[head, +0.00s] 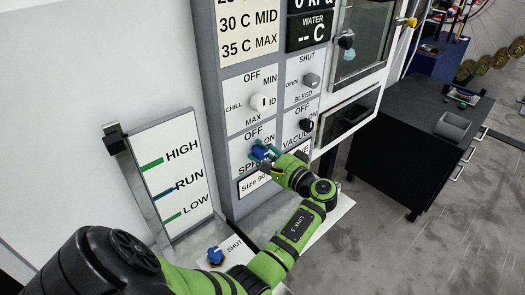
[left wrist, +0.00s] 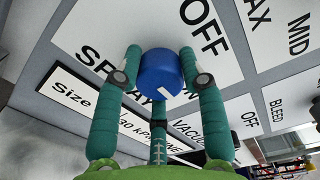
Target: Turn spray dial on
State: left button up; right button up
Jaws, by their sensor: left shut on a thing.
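The blue spray dial (head: 258,152) sits on the white panel (head: 232,148), between the OFF/ON lettering and the partly hidden SPRAY label. My left gripper (head: 264,155) is at the dial, its fingers around it. In the left wrist view the blue dial (left wrist: 160,70) stands between the green fingers of my left gripper (left wrist: 161,78), which are shut on it. A white mark shows on the dial's lower edge there. My right gripper is not in view.
A grey bleed knob (head: 311,80) and a black vacuum knob (head: 306,125) are to the right. Another blue knob (head: 215,255) is low on a ledge. A dark bench (head: 415,130) stands at right.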

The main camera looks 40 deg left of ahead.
pick_arm(q)
jog(key=o, duration=1.1)
jog(key=shift+a, duration=0.1)
jog(key=shift+o, duration=0.2)
jog(key=s+d, duration=0.1)
jog(key=d, duration=1.1)
jog(key=shift+r, duration=0.2)
jog(key=shift+d+f, duration=0.1)
